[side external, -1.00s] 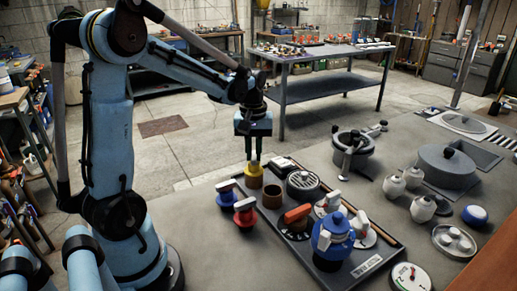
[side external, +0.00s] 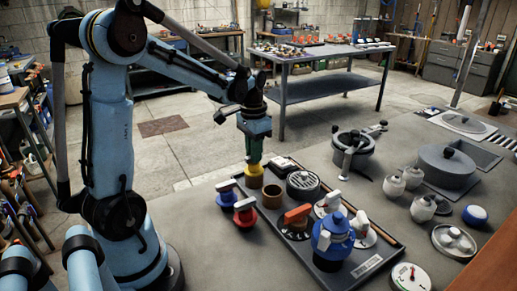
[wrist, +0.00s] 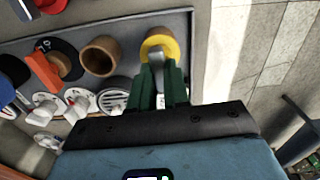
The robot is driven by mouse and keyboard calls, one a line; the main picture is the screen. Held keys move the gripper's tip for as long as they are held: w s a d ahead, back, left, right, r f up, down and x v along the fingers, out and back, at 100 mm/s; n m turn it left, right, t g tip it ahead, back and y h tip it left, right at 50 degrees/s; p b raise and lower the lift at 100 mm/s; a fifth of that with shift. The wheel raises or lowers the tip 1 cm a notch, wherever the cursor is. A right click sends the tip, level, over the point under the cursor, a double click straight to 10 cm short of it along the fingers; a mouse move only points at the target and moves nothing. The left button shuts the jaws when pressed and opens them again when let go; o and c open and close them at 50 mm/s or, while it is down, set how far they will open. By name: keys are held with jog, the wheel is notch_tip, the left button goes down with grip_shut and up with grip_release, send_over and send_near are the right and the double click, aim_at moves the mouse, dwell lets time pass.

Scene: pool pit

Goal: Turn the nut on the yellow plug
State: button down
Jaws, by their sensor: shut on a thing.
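The yellow plug (side external: 254,178) stands upright at the far left corner of the dark tray (side external: 390,243). In the wrist view, the yellow plug (wrist: 168,37) shows as a yellow ring at the top centre. My gripper (side external: 254,157) points straight down over the plug. Its green fingers (wrist: 161,80) are shut on the grey nut (wrist: 157,60) on top of the plug. In the side view the fingers hide the nut.
A brown open cup (side external: 272,194) stands close beside the yellow plug. A grey pot (side external: 352,150) stands behind the tray.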

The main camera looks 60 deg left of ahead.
jog(key=m, duration=0.4)
jog(key=shift+m, duration=0.3)
jog(key=m, duration=0.4)
jog(key=shift+m, duration=0.3)
jog(key=m, duration=0.4)
jog(key=shift+m, duration=2.4)
jog(key=c, duration=1.1)
grip_release()
notch_tip(320, 180, up, 12)
jog(key=shift+r, duration=0.1)
